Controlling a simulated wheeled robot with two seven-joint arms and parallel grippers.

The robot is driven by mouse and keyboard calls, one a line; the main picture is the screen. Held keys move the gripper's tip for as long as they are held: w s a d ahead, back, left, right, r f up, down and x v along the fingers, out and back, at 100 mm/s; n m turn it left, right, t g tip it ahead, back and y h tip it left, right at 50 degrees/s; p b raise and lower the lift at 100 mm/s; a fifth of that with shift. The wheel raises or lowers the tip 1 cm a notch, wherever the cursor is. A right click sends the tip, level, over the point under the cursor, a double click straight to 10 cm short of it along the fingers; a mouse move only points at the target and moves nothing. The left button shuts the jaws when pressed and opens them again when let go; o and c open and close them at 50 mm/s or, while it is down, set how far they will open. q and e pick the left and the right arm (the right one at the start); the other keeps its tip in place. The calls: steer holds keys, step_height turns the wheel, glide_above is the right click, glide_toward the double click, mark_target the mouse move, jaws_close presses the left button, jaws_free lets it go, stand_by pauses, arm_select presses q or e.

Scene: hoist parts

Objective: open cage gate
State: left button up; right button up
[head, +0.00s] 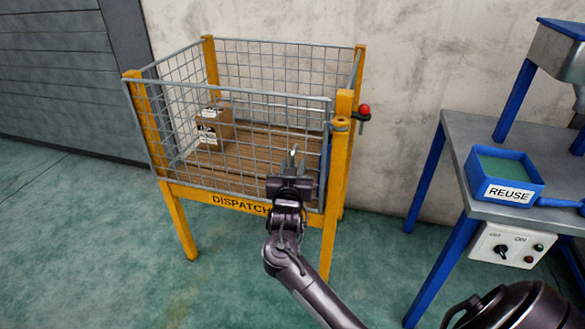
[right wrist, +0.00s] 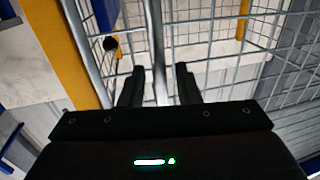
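The cage (head: 343,180) is a yellow-posted frame with grey wire mesh sides. Its mesh gate (head: 235,92) stands across the front, with its right edge close beside the right front post. I cannot tell whether it is latched. A red knob (head: 364,110) on a dark fitting sits at the right post. My right gripper (head: 294,158) is in front of the gate mesh near its right end. In the right wrist view, its two fingers (right wrist: 158,86) are apart, with a grey bar (right wrist: 154,40) between them and gaps on both sides. My left gripper is out of view.
A cardboard box (head: 216,125) sits inside the cage on the slatted floor. A grey bench (head: 470,135) with blue legs stands at the right, carrying a blue REUSE tray (head: 535,172). A switch box (head: 512,246) hangs on its front. The green floor left of the cage is clear.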

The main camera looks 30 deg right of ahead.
steer(key=shift+w+d, duration=0.25)
steer(key=shift+w, duration=0.05)
jaws_close()
